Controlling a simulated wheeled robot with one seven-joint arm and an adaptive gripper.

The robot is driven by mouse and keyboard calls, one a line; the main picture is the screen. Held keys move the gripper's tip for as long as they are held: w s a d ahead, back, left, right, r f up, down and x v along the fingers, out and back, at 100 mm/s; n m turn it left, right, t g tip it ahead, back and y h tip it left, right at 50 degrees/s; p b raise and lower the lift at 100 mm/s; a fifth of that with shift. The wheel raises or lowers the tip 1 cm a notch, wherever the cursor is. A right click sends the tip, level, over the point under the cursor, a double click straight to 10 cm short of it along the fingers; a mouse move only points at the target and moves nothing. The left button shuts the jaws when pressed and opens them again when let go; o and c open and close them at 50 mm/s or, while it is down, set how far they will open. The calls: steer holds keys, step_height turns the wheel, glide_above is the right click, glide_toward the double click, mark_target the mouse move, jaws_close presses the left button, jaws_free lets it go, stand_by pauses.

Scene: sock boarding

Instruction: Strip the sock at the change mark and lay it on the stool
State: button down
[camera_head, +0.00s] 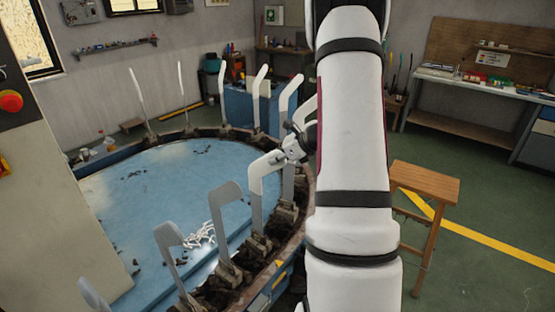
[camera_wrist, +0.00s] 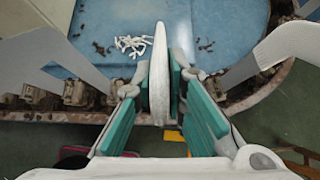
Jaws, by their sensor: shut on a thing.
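My gripper (camera_head: 287,155) is at the right rim of the round blue table, at the top of a white foot-shaped form (camera_head: 257,185). In the wrist view the green-padded fingers (camera_wrist: 159,92) are shut on a thin white piece (camera_wrist: 159,65), seen edge-on. It looks like the sock on its form; I cannot tell sock from form here. The piece stands upright at the rim. The wooden stool (camera_head: 428,183) stands to the right of my arm, and its visible top is bare. A small yellow mark (camera_head: 278,262) shows on the table's side.
Grey forms (camera_head: 226,205) stand in front along the rim (camera_head: 215,290), and white forms (camera_head: 262,90) behind. Neighbouring forms flank my gripper closely in the wrist view. Loose white pieces (camera_head: 201,236) lie on the blue top (camera_head: 140,200). Green floor is free around the stool.

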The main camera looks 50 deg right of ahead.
mark_target(278, 151)
steer(key=shift+r, duration=0.1)
steer(key=shift+r+p, duration=1.1)
steer(key=shift+r, duration=1.35)
steer(key=shift+r+p, duration=1.15)
steer(key=shift+r, duration=1.65)
step_height(278, 151, up, 10)
steer(key=p, duration=0.2)
